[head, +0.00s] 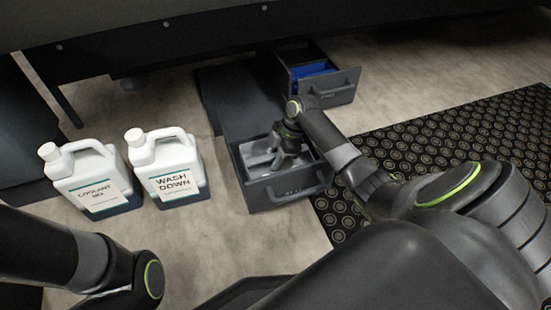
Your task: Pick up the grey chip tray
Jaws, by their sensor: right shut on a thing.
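The grey chip tray (261,150) lies inside an open dark drawer (262,192) near the middle of the head view. My right gripper (282,161) reaches down into this drawer from the right and is shut on the tray. The gripper and wrist cover part of the tray, so the exact grip is hard to see. My left arm shows at the lower left, but its gripper is out of view.
Two white jugs, one labelled coolant mix (90,184) and one labelled wash down (166,172), stand on the floor left of the drawer. Another open drawer (341,88) holds a blue thing (312,73). A dark patterned mat (450,135) lies at the right.

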